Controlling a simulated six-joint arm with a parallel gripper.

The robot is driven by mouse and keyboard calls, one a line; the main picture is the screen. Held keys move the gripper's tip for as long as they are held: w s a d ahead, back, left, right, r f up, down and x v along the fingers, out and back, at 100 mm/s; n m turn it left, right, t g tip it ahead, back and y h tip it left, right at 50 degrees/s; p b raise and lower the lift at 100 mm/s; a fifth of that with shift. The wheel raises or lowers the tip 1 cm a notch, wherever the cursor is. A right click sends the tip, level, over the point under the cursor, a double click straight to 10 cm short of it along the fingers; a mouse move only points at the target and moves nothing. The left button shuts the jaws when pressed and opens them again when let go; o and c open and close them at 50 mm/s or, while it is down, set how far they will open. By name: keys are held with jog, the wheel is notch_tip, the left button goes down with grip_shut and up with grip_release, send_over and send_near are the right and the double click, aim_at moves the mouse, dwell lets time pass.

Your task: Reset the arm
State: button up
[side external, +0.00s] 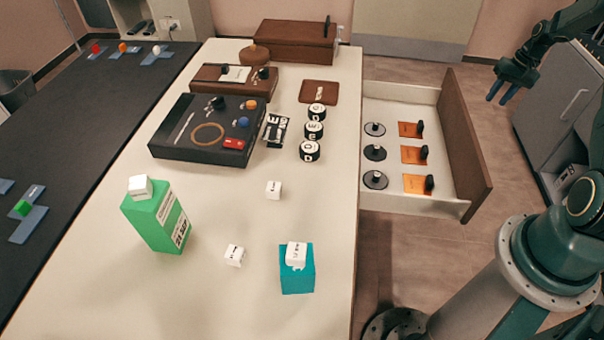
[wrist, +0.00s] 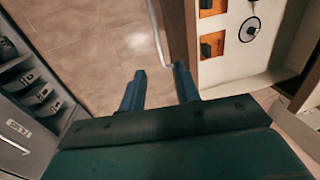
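My gripper (side external: 497,97) hangs at the upper right in the side external view, past the front panel of the open drawer (side external: 465,140). It is above the floor, clear of the table and the drawer. In the wrist view my gripper (wrist: 160,82) shows two blue fingers apart with nothing between them. Only floor and the drawer's edge show beyond the fingertips.
The drawer holds orange cards (side external: 411,129) and black discs (side external: 375,153). Grey cabinets (side external: 560,100) stand close to my gripper.

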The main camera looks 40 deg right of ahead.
jog(key=w+a+r+n+t+h, duration=0.1)
jog(key=w+a+r+n, duration=0.1)
jog(key=a+r, duration=1)
jog(key=w+a+r+n+h, duration=0.1)
jog(key=w+a+r+n, duration=0.15)
jog(key=a+r, duration=1)
jog(key=s+a+r+n+t, duration=0.1)
jog(key=s+a+r, duration=0.1)
jog(key=s+a, duration=0.35)
jog(key=s+a+r+n, duration=0.1)
jog(key=s+a+r, duration=0.15)
jog(key=a, duration=0.55)
jog(key=s+a+f+n+t, duration=0.1)
jog(key=s+a+n+t, duration=0.1)
jog(key=s+a, duration=0.5)
jog(key=s, duration=0.4)
jog(key=shift+s+f, duration=0.15)
